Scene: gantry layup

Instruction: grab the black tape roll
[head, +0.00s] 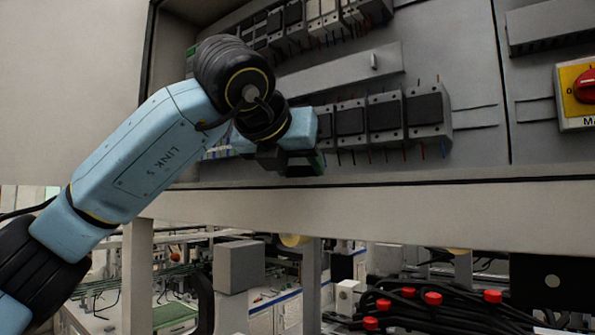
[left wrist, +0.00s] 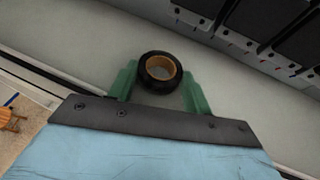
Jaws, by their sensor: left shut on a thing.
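The black tape roll (left wrist: 145,80) shows in the left wrist view, with a tan core and a hollow middle. It sits between the two green fingers of my left gripper (left wrist: 160,73), which is shut on it. In the head view my left gripper (head: 308,163) is at the lower part of the open cabinet, just left of and below a row of dark modules. I cannot make out the roll in the head view; the gripper and wrist hide it. Whether the roll touches the grey surface behind it is unclear. My right gripper is in neither view.
Wired modules (head: 386,117) line the cabinet's back panel close to my left gripper. The cabinet's lower edge (head: 400,205) runs below it. A red rotary switch (head: 584,87) is at the far right. Black cables with red ends (head: 432,298) lie below the cabinet.

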